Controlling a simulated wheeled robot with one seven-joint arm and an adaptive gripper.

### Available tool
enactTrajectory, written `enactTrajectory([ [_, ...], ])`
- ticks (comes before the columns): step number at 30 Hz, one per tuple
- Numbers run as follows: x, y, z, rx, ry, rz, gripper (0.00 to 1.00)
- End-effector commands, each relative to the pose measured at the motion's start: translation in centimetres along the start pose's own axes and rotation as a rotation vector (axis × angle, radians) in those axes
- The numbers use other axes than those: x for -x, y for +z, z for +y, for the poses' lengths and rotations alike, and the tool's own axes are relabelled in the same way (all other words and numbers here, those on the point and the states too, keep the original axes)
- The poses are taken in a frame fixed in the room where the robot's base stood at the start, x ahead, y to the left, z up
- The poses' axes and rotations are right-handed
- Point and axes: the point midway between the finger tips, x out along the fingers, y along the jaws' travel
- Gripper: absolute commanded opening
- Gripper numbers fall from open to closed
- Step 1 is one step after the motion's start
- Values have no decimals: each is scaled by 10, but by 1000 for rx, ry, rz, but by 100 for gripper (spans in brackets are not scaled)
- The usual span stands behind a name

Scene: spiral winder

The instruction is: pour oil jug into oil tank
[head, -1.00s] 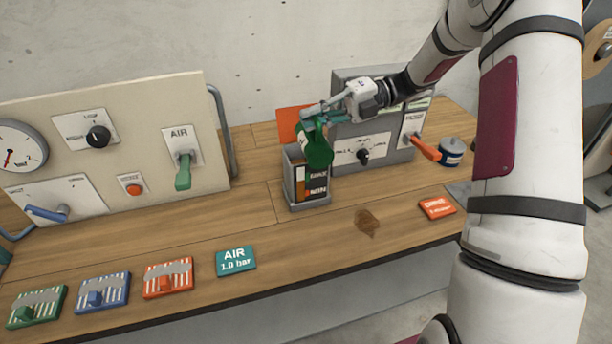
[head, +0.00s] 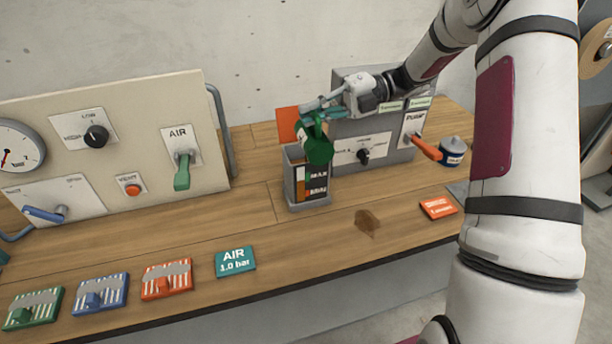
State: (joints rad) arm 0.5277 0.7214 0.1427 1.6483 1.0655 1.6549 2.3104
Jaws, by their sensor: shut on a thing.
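My gripper (head: 328,108) is shut on the green oil jug (head: 318,148). The jug is held tilted above the oil tank, in front of the grey pump box. The oil tank (head: 292,190) is a grey open-topped box on the table, with a MAX/MIN level window (head: 316,184) on its front. Its orange lid (head: 288,122) stands up behind. The jug hides part of the tank's opening, and I cannot see the spout clearly or whether oil flows.
The grey pump box (head: 384,165) with an orange lever (head: 426,148) stands right of the tank. A blue can (head: 453,155) is farther right. A brown stain (head: 367,222) lies in front. The air panel (head: 120,100) stands left; several coloured tags lie along the front edge.

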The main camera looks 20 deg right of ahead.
Motion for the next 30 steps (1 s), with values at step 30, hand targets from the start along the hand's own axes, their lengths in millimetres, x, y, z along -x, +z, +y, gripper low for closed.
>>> enactTrajectory([
  [30, 1, -34, 7, 346, 0, -70, 0],
])
